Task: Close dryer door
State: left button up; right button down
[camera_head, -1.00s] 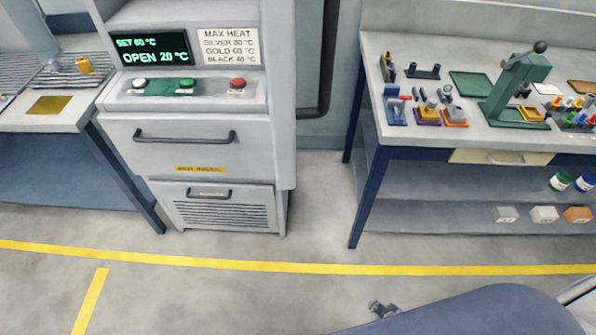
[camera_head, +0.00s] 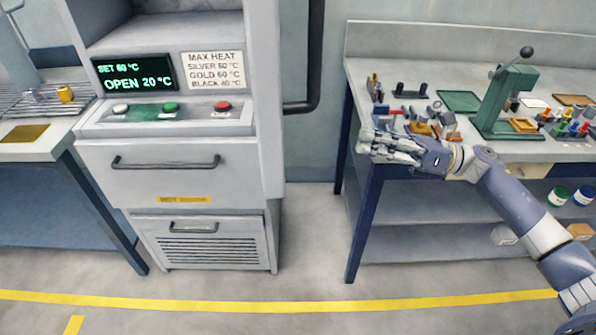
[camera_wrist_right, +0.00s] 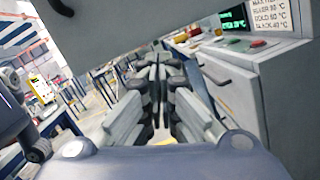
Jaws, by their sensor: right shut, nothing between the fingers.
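The grey dryer (camera_head: 255,120) stands left of centre in the head view. Its display (camera_head: 134,77) reads SET 60 °C and OPEN 20 °C, and its upper chamber (camera_head: 150,22) shows an open front, cut off by the top edge. In the right wrist view, a large pale panel (camera_wrist_right: 130,18) fills the top, close to the camera; I cannot tell for sure whether it is the dryer door. My right gripper (camera_head: 368,144) is shut and empty, in front of the right bench and right of the dryer. It also shows in the wrist view (camera_wrist_right: 158,68). My left gripper is out of view.
The right bench (camera_head: 400,215) carries a green press (camera_head: 500,95) and several small parts. A dark bar (camera_head: 317,55) runs beside the dryer. The left bench (camera_head: 40,150) holds a rack and a gold plate (camera_head: 26,133). Floor between dryer and right bench is clear.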

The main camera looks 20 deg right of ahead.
jog(key=s+a+r+n+g, duration=0.2)
jog(key=s+n+g, duration=0.3)
jog(key=n, duration=0.2)
pick_arm(q)
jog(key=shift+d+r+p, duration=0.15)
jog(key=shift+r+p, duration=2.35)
jog(key=shift+p, duration=0.4)
pick_arm(e)
jog(key=w+a, duration=0.1)
jog(key=a, duration=1.3)
jog(key=shift+w+r, duration=0.2)
jog(key=shift+w, duration=0.2)
